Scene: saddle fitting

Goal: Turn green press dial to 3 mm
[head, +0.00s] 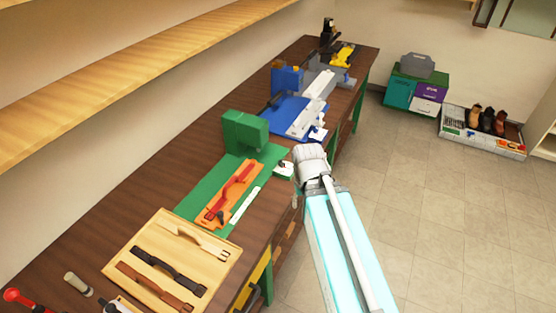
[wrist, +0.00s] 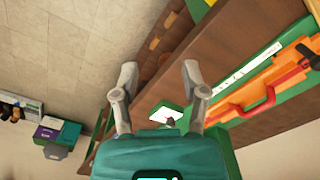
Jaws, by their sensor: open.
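The green press (head: 245,132) stands on a green base on the workbench, with an orange fixture (head: 222,208) and red clamp lying on it. A small white dial plate (head: 283,169) with a dark knob sits at the base's right edge. The plate also shows in the wrist view (wrist: 160,110), its grey knob (wrist: 169,123) near the right finger. Its marks are too small to read. My gripper (wrist: 158,74) is open and empty, its fingers spread on either side of the plate in that view. In the head view my wrist is just right of the plate; the fingertips are hidden.
A blue press (head: 290,112) and a yellow tool (head: 342,54) stand farther along the bench (head: 180,170). A wooden board (head: 140,246) with straps lies nearer. A wall shelf (head: 110,85) runs along the left.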

